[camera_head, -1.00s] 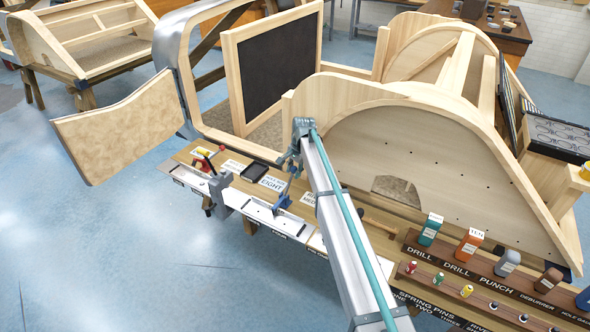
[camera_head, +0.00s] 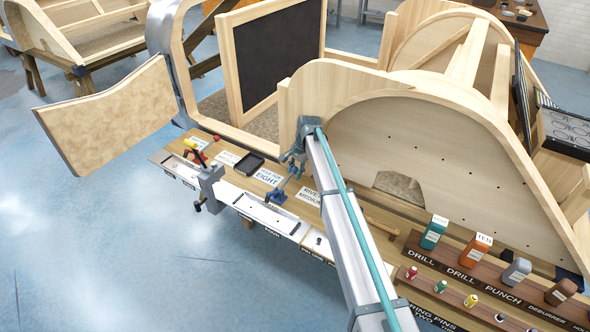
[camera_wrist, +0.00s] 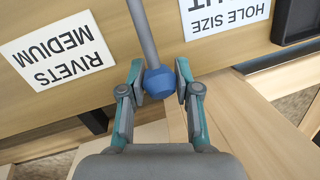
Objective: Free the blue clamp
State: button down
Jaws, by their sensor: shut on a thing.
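The blue clamp (camera_head: 277,197) stands at the bench edge near the cards, with its grey bar tilted up toward my gripper (camera_head: 294,157). In the wrist view its round blue knob (camera_wrist: 159,82) sits between the fingertips of my gripper (camera_wrist: 160,72), with a grey rod (camera_wrist: 143,35) running from it toward the top. My gripper is shut on the knob, though a thin gap seems to show at the right finger. The clamp's lower jaw and its grip on the bench are hidden in the wrist view.
A grey clamp (camera_head: 209,183) with a red and yellow handle stands left on the bench edge. A black tray (camera_head: 249,164) and label cards (camera_head: 268,177) lie near the blue clamp. The wooden bodyframe (camera_head: 345,115) rises close behind my gripper.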

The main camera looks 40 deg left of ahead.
jog(key=shift+d+f, duration=0.15)
jog(key=shift+f, duration=0.75)
jog(key=shift+s, duration=0.1)
jog(key=c, duration=0.8)
grip_release()
jog(key=shift+r, duration=0.1)
jog(key=shift+r, duration=0.35)
jog(key=v, duration=0.6)
jog(key=shift+r, duration=0.35)
